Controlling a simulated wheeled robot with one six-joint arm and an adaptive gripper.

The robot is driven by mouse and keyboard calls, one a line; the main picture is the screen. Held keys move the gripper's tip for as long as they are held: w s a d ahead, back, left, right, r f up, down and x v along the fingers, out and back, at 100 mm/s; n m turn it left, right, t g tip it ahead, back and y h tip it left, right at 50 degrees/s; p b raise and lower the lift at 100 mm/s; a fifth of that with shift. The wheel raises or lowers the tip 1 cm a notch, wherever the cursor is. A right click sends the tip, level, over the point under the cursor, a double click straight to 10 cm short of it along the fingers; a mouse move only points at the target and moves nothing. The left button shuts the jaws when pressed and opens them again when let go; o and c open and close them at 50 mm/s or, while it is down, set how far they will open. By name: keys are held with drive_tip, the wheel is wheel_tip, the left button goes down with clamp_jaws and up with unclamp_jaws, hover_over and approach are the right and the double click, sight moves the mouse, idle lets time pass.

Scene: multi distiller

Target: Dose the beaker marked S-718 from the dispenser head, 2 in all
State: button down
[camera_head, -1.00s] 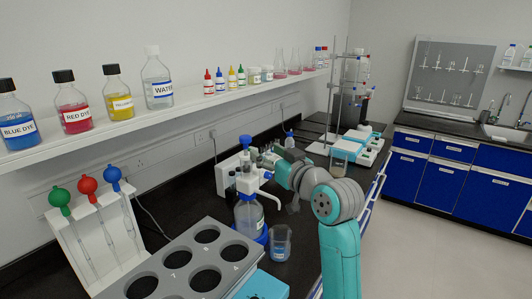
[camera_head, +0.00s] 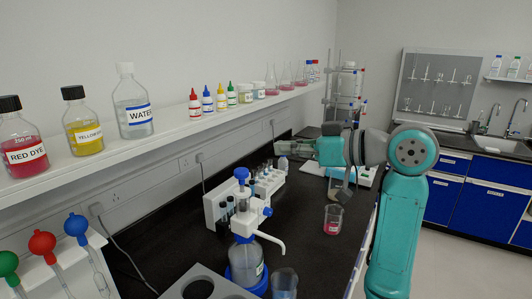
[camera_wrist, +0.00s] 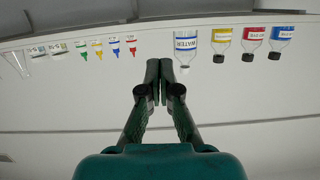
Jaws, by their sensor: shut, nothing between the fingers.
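The dispenser is a clear bottle (camera_head: 246,260) with a blue-topped pump head (camera_head: 242,175) and a white spout (camera_head: 280,247) pointing right. A beaker (camera_head: 284,284) with bluish contents stands near the spout's end at the picture's bottom edge. Another beaker (camera_head: 333,220) with a reddish mark or contents stands farther back on the bench. I cannot read S-718 on either beaker. My gripper (camera_head: 300,148) is raised above the bench, beyond the dispenser, pointing left towards the wall. In the wrist view its fingers (camera_wrist: 166,68) meet, shut and empty.
A shelf (camera_head: 180,140) with dye bottles, a water bottle (camera_head: 132,102) and small dropper bottles runs along the wall. A grey holed rack (camera_head: 195,285) is at the front left. A white vial rack (camera_head: 222,210) stands behind the dispenser. The black bench is clear around the farther beaker.

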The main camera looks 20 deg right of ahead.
hover_over(242, 177)
drive_tip(key=d, duration=0.2)
drive_tip(key=f, duration=0.2)
drive_tip(key=shift+f, duration=1.9)
drive_tip(key=shift+f, duration=1.6)
